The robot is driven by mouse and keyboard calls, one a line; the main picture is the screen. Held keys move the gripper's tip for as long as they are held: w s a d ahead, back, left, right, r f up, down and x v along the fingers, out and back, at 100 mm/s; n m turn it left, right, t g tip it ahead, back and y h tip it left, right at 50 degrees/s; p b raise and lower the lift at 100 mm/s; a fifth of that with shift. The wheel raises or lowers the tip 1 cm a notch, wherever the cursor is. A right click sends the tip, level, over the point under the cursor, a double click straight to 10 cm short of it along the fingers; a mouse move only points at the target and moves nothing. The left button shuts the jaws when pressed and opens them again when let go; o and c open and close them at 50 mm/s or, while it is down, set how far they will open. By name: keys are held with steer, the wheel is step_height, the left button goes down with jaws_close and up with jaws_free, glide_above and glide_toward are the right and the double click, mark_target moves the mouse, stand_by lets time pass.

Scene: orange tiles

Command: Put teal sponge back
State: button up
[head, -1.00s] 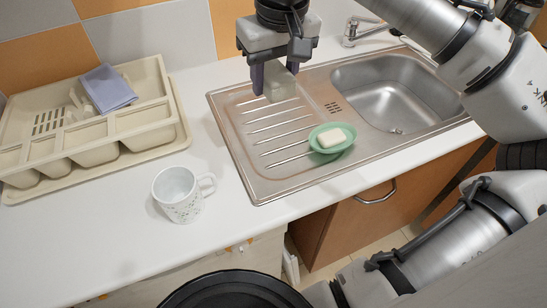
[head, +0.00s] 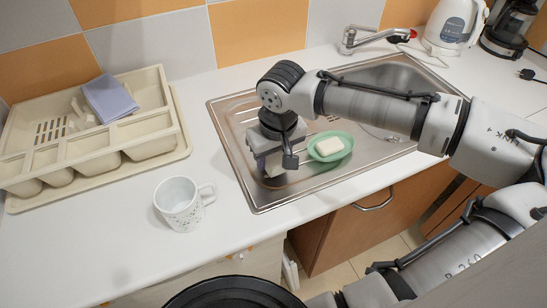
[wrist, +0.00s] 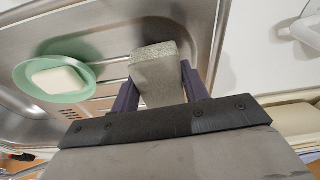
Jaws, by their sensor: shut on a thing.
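My gripper (head: 273,166) is shut on a grey-beige block-shaped sponge (wrist: 156,78), low over the left part of the sink's ribbed drainboard (head: 237,143). In the wrist view the sponge sits between the two purple fingers of my gripper (wrist: 160,85), its speckled end pointing away from me. Its colour looks grey rather than teal. In the head view my wrist hides most of it. I cannot tell whether it touches the steel. No other sponge shows clearly.
A green dish (head: 346,154) with white soap (head: 330,146) lies just right of my gripper. A patterned mug (head: 180,204) stands on the counter. A beige dish rack (head: 163,142) holding a folded purple cloth (head: 108,98) is at left. A tap (head: 349,43) stands behind.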

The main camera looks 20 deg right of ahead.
steer(key=shift+f+p, duration=0.3)
steer(key=shift+f, duration=0.35)
steer(key=shift+f+b, duration=0.3)
steer(key=shift+f, duration=0.15)
steer(key=shift+s+f, duration=0.1)
steer(key=shift+f, duration=0.05)
